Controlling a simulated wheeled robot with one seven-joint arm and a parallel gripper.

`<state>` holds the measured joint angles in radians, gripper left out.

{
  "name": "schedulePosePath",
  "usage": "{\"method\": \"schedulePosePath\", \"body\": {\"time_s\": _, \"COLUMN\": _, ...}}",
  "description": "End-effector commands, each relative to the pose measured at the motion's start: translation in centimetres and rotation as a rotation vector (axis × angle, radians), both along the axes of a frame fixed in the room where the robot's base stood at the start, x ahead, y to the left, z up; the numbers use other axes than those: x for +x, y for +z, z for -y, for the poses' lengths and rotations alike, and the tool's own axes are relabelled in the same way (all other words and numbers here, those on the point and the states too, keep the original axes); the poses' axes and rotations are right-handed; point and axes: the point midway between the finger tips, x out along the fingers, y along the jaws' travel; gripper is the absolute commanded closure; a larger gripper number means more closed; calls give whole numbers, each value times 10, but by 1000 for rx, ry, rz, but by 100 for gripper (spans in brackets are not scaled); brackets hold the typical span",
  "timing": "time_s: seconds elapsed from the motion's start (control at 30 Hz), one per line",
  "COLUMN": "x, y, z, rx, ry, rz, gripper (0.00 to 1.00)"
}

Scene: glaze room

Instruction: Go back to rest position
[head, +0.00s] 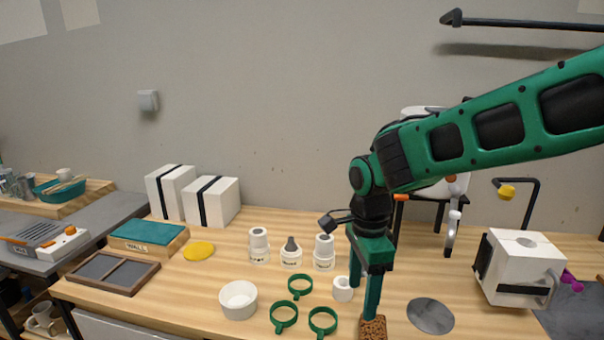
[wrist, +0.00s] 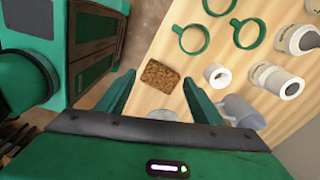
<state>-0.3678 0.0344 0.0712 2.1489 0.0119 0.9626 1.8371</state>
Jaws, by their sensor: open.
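My gripper (head: 363,302) is above the front part of the wooden table, pointing down, with its two green fingers apart. In the wrist view my gripper (wrist: 158,80) is open, with nothing held between the fingers. A brown speckled block (head: 374,328) is at the table's front edge, just below the fingers and partly cut off by the frame. The block also shows in the wrist view (wrist: 160,76), between the fingertips in the picture and apart from both. I cannot tell the exact height of the fingers above it.
White bottles (head: 259,246) stand behind. A grey disc (head: 430,316) and a white box-shaped device (head: 518,270) are to the right. Space above the table's left half is clear.

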Motion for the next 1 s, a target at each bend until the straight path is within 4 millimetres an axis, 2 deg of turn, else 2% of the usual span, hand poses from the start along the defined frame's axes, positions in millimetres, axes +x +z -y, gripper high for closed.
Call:
{"method": "schedulePosePath", "body": {"time_s": 0.03, "x": 0, "y": 0, "z": 14, "rx": -3, "ry": 7, "rz": -2, "gripper": 39}}
{"method": "schedulePosePath", "body": {"time_s": 0.33, "x": -14, "y": 11, "z": 79, "rx": -16, "ry": 122, "rz": 5, "gripper": 39}}
{"method": "schedulePosePath", "body": {"time_s": 0.47, "x": -27, "y": 15, "z": 116, "rx": -22, "ry": 194, "rz": 6, "gripper": 39}}
{"method": "schedulePosePath", "body": {"time_s": 0.53, "x": -38, "y": 18, "z": 140, "rx": -23, "ry": 246, "rz": 6, "gripper": 39}}
{"method": "schedulePosePath", "body": {"time_s": 0.67, "x": -70, "y": 22, "z": 189, "rx": -25, "ry": 367, "rz": 3, "gripper": 39}}
{"method": "schedulePosePath", "body": {"time_s": 0.8, "x": -111, "y": 21, "z": 232, "rx": -18, "ry": 508, "rz": -1, "gripper": 39}}
{"method": "schedulePosePath", "body": {"time_s": 0.9, "x": -143, "y": 19, "z": 256, "rx": -9, "ry": 608, "rz": 0, "gripper": 39}}
{"method": "schedulePosePath", "body": {"time_s": 1.0, "x": -172, "y": 15, "z": 271, "rx": 3, "ry": 700, "rz": 2, "gripper": 39}}
